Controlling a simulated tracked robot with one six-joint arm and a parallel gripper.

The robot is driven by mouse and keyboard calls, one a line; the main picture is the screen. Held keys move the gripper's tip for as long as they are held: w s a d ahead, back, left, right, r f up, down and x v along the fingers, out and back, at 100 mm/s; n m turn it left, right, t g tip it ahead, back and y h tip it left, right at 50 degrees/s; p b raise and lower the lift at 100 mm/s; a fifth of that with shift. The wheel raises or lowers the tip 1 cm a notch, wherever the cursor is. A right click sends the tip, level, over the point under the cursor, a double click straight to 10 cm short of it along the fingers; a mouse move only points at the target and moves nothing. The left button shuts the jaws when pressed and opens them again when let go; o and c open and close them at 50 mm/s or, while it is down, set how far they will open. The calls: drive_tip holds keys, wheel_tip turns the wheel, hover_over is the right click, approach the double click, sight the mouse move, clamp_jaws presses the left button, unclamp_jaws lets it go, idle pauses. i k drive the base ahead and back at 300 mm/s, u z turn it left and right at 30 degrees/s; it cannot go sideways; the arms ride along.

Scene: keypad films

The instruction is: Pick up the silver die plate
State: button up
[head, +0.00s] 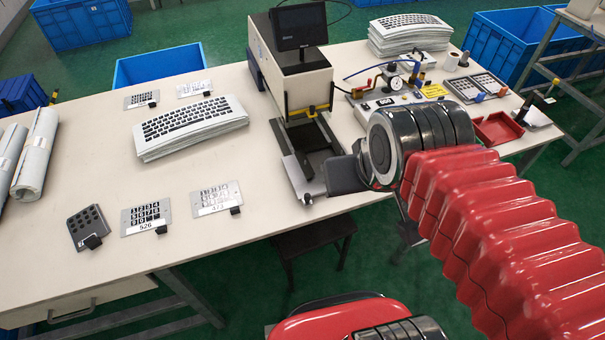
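Several plates with black grip blocks lie on the table. A silver plate marked 477 (211,202) lies left of the press, with pale key shapes and its block at the lower right corner. A plate marked 526 (134,229) with black keys lies left of it, and a dark grey plate (88,222) with holes lies further left. Another silver plate (294,178) lies at the front of the press, with a small black block at its near end. My gripper (335,176) is just right of this plate. Its fingers are seen edge-on, so their opening and any contact are unclear.
The press (292,75) with a black screen stands behind my gripper. A stack of keypad films (190,125) lies mid-table, with two more plates behind it. A gauge unit (390,100) and a red tray (497,128) are at right. The table's front left is clear around the plates.

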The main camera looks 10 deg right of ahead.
sight(470, 93)
drive_tip(key=u, duration=1.3)
drive_tip(key=k, duration=0.65)
drive_tip(key=z, duration=1)
drive_tip(key=i, duration=1)
